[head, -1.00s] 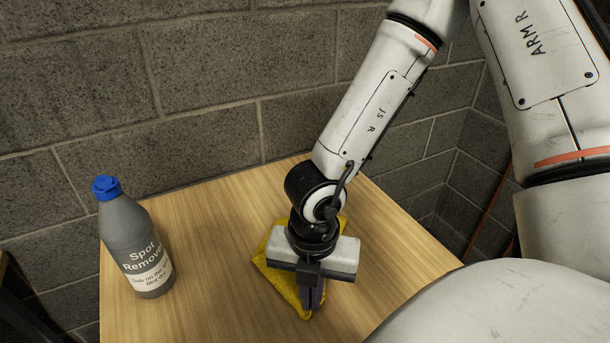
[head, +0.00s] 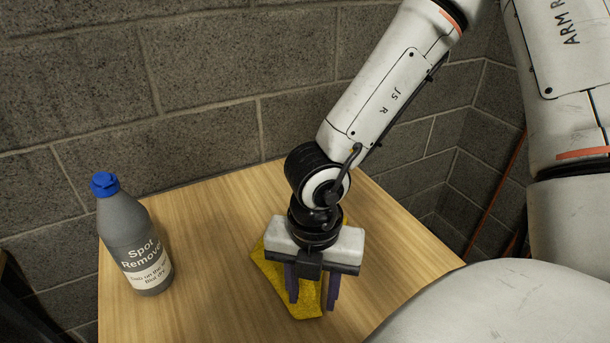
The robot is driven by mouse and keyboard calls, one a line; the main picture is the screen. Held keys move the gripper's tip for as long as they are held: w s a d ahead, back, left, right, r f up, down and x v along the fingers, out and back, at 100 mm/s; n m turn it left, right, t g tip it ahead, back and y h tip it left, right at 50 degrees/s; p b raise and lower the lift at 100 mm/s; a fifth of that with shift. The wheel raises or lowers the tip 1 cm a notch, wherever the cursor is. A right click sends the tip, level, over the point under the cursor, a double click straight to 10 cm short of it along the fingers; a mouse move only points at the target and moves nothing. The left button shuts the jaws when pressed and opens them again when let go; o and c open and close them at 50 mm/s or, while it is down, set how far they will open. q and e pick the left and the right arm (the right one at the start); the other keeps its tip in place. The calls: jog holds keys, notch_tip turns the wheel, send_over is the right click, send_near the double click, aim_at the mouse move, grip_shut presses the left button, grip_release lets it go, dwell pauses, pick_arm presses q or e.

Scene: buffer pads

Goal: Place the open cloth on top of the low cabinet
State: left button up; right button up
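A yellow cloth (head: 272,280) lies on the light wooden top of the low cabinet (head: 215,290). My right gripper (head: 312,305) is over the cloth, pointing down, with its two dark purple fingers spread apart. No cloth is visibly pinched between the fingers. Whether the fingertips touch the cloth cannot be told. The gripper body and wrist hide the cloth's middle and far part. My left gripper is not in view.
A grey spot remover bottle (head: 137,240) with a blue cap stands upright at the left of the cabinet top. A grey block wall (head: 210,100) rises behind. Bare wood lies between bottle and cloth, and to the cloth's right.

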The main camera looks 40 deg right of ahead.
notch_tip(320, 180, up, 8)
jog(key=s+a+p, duration=0.1)
jog(key=s+a, duration=0.1)
jog(key=shift+s+f, duration=0.2)
jog(key=shift+s, duration=0.05)
dwell(0.3)
